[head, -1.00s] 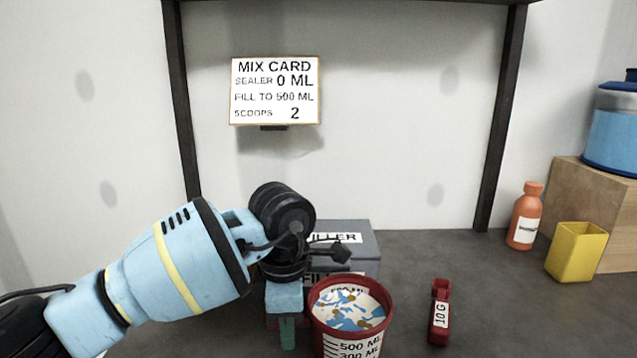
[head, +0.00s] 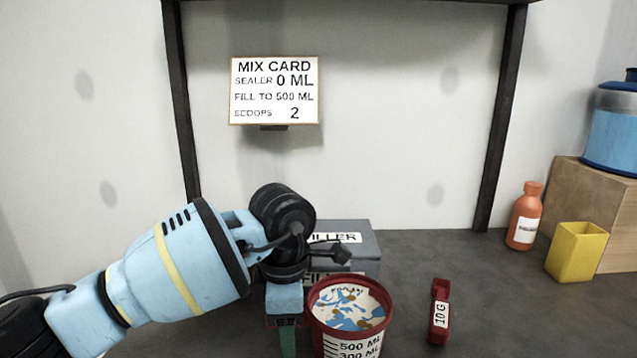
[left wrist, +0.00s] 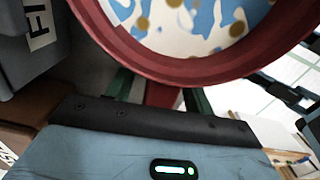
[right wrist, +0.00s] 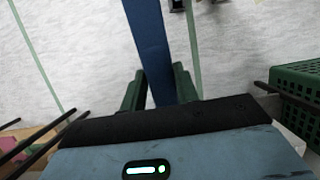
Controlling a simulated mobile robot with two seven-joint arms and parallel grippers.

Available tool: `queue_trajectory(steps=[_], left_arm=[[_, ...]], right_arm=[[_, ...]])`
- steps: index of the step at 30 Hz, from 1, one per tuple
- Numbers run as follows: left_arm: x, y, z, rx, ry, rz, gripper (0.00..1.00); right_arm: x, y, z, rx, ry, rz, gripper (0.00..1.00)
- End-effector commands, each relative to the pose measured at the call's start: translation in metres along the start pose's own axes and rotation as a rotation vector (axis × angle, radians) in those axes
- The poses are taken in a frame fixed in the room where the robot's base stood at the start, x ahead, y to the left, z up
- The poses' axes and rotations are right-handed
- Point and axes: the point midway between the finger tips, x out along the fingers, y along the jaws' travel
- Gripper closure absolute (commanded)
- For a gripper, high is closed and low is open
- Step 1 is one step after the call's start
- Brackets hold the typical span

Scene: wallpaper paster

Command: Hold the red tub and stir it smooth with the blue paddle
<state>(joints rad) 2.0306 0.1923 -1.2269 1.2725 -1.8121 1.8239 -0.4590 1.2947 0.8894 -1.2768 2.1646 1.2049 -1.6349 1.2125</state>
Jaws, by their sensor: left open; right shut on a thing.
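The red tub (head: 317,318) stands on the bench at the bottom of the head view, with volume marks on its front. Its white mix shows blue and brown patches and is not uniform. In the left wrist view its red rim (left wrist: 165,68) fills the top. My left gripper (head: 287,342) is at the tub's left side. Its green fingers (left wrist: 160,92) are open, with a red part of the tub between them. My right gripper (right wrist: 159,80) is shut on the blue paddle (right wrist: 148,35) and shows only in the right wrist view. The paddle's far end is out of frame.
A grey filler box (head: 362,247) stands behind the tub. A red 10 g scoop (head: 440,310) lies to its right. An orange bottle (head: 524,217) and a yellow cup (head: 576,252) stand farther right. A green basket (right wrist: 300,95) shows in the right wrist view.

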Motion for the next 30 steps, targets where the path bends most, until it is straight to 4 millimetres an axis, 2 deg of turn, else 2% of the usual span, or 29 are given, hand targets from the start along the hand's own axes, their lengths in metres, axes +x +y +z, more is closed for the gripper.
queue_trajectory(steps=[4, 8, 15, 21, 25, 30], left_arm=[[-0.007, 0.001, 0.000, -0.001, -0.001, 0.002, 0.47], [-0.025, 0.001, 0.000, -0.001, -0.001, 0.004, 0.47], [-0.074, 0.001, 0.001, -0.001, -0.001, 0.004, 0.47], [-0.105, 0.000, 0.001, 0.000, 0.000, 0.002, 0.47], [-0.116, 0.000, 0.000, 0.001, 0.001, 0.001, 0.47], [-0.120, 0.000, 0.000, 0.001, 0.000, -0.001, 0.47]], right_arm=[[0.000, 0.000, 0.000, 0.000, 0.000, 0.000, 0.99], [0.000, 0.000, 0.000, 0.000, 0.000, 0.000, 0.99], [0.000, 0.000, 0.000, 0.000, 0.000, 0.000, 0.99], [0.000, 0.000, 0.000, 0.000, 0.000, 0.000, 0.99], [0.000, 0.000, 0.000, 0.000, 0.000, 0.000, 0.99], [0.000, 0.000, 0.000, 0.000, 0.000, 0.000, 0.99]])
